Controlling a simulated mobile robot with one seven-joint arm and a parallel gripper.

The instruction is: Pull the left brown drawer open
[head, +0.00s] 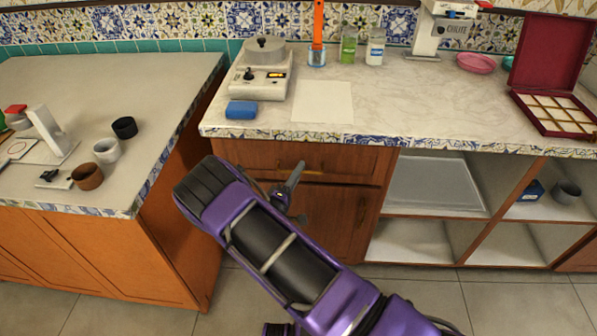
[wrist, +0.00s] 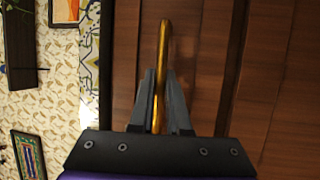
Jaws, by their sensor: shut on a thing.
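The brown drawer (head: 340,164) is below the marble counter, left of the open shelves. Its front looks close to flush with the cabinet in the head view. In the wrist view its wooden front (wrist: 200,50) fills the middle. A gold bar handle (wrist: 164,40) runs between the two fingers of my gripper (wrist: 162,98), which is shut on it.
A brown cupboard door (head: 340,210) is below the drawer. Open white shelves (head: 440,185) stand to the right. A left counter (head: 90,85) with several cups juts forward beside my arm. The tiled floor (head: 420,300) in front is clear.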

